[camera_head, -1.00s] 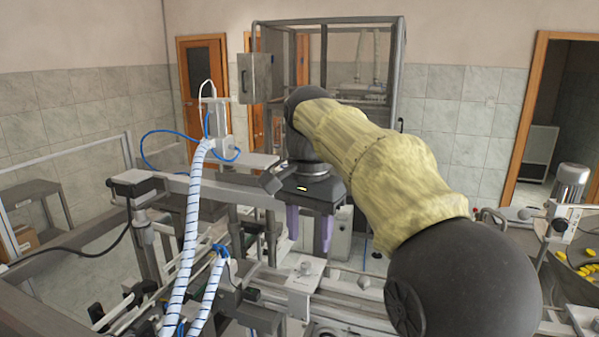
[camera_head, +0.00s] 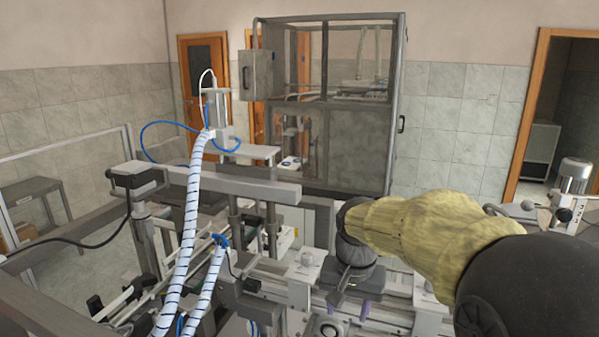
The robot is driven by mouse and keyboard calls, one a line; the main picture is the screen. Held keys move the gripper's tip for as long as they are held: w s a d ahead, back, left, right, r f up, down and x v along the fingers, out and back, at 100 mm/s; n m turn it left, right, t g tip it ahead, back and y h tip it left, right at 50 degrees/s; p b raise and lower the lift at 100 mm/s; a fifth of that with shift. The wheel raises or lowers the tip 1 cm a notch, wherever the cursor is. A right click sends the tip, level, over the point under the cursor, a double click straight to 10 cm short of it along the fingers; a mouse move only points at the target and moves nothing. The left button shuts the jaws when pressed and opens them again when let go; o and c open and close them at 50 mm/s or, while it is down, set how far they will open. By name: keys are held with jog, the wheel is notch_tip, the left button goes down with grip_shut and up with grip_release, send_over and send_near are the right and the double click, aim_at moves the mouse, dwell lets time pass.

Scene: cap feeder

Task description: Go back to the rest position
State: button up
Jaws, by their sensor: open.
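My gripper (camera_head: 350,310) is low in the middle of the view, with its two purple fingers pointing down. The fingers are apart, with nothing seen between them. It is over or close to the conveyor rail (camera_head: 400,309); I cannot tell the exact height. My yellow-sleeved arm reaches to it from the right and hides part of the machine behind it.
A metal beam (camera_head: 232,188) and blue-white wrapped hoses (camera_head: 191,225) stand left of my gripper. A tall glazed cabinet (camera_head: 357,150) is behind. A motor (camera_head: 574,176) stands at the far right. Open space shows above my arm.

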jog(key=s+d+f+n+b, duration=0.1)
jog(key=s+d+f, duration=0.2)
jog(key=s+f, duration=0.2)
jog(key=s+d+f+n+t+b, duration=0.1)
jog(key=s+d+f+n, duration=0.1)
jog(key=s+f, duration=0.4)
notch_tip(320, 180, down, 4)
jog(key=shift+s+d+f, duration=0.1)
jog(key=shift+s+d, duration=0.1)
jog(key=shift+d, duration=0.35)
jog(key=shift+c, duration=1.3)
